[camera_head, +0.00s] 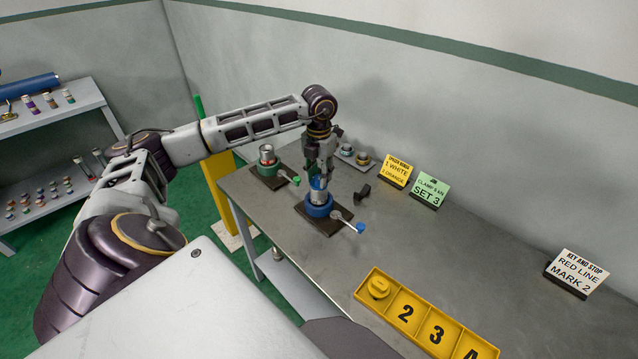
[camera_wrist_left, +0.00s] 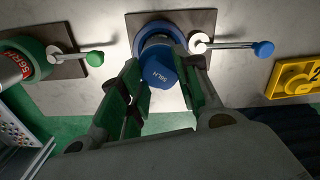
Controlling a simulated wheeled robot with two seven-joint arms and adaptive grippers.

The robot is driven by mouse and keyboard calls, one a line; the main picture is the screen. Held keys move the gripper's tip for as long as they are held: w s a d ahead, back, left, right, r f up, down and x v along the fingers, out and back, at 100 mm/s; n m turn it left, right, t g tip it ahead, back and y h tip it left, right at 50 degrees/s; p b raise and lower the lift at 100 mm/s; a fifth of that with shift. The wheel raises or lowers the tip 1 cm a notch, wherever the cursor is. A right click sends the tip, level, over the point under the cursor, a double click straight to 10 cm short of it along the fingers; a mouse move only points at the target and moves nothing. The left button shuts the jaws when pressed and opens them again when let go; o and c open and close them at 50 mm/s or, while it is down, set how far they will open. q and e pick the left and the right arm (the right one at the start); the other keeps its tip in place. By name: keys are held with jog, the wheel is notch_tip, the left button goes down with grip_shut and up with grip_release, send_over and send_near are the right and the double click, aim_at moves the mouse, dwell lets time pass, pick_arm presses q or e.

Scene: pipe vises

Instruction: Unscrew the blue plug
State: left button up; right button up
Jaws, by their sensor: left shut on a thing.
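The blue plug (camera_wrist_left: 158,72) has pale lettering on its top and sits in the blue vise (camera_wrist_left: 160,32), which has a lever with a blue knob. My left gripper (camera_wrist_left: 160,88) is shut on the blue plug, with a green-padded finger on each side of it. In the head view my left gripper (camera_head: 319,172) points straight down over the blue vise (camera_head: 318,207), and only a little blue of the plug (camera_head: 318,183) shows between the fingers. The plug's lower part and thread are hidden. My right gripper is not in view.
A green vise (camera_head: 268,168) holding a pipe stands left of the blue one. A yellow numbered tray (camera_head: 405,307) lies at the front. A black part (camera_head: 362,192), small cups (camera_head: 346,150) and sign cards (camera_head: 432,191) stand nearby. The table's right middle is clear.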

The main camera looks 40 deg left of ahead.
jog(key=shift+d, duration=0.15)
pick_arm(q)
jog(key=shift+m, duration=0.9)
jog(key=shift+m+b, duration=0.35)
jog(key=shift+m, duration=0.95)
jog(key=shift+m+b, duration=0.3)
jog(key=shift+m, duration=2.2)
jog(key=shift+m+b, duration=0.3)
jog(key=shift+m, duration=2.1)
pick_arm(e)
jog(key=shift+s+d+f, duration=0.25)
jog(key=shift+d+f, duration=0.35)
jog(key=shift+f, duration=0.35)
